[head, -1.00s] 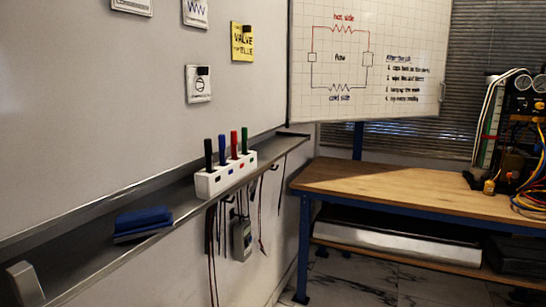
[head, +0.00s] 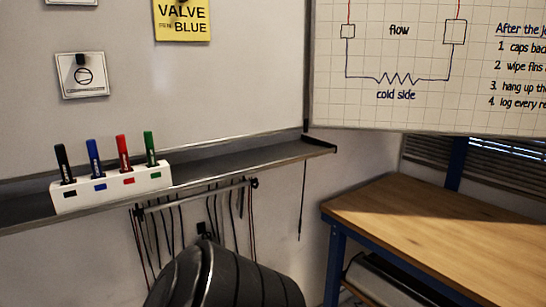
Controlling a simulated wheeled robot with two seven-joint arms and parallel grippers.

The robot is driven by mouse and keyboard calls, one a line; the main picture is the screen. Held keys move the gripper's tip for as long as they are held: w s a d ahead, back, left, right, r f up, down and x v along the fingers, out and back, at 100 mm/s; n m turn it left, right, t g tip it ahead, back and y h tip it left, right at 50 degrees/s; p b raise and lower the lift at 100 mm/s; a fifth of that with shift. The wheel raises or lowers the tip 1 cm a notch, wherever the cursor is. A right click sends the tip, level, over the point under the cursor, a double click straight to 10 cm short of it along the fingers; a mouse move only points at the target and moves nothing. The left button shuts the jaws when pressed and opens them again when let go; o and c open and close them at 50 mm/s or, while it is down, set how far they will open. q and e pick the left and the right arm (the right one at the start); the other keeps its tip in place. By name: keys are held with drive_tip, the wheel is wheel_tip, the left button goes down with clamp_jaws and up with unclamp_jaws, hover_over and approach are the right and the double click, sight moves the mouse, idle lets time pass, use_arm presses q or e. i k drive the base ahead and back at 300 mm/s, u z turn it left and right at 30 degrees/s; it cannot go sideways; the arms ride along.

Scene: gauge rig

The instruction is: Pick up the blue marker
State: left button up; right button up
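The blue marker (head: 95,159) stands upright with a slight tilt in a white holder (head: 112,188) on the dark tray under the whiteboard, at the left of the head view. It is second from the left, between a black marker (head: 64,164) and a red marker (head: 123,153). A green marker (head: 151,149) stands at the right end. Coloured squares mark the holder's front below the markers. Neither of my grippers shows in the head view.
The tray (head: 265,156) runs along the board and ends in a corner at right. Cables hang from a rail (head: 200,194) below it. A dark rounded arm part of mine fills the bottom middle. A wooden bench (head: 440,230) stands at right.

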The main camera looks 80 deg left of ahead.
sight(94, 157)
drive_tip(key=u, duration=0.1)
drive_tip(key=i, duration=0.25)
drive_tip(key=u, duration=3.65)
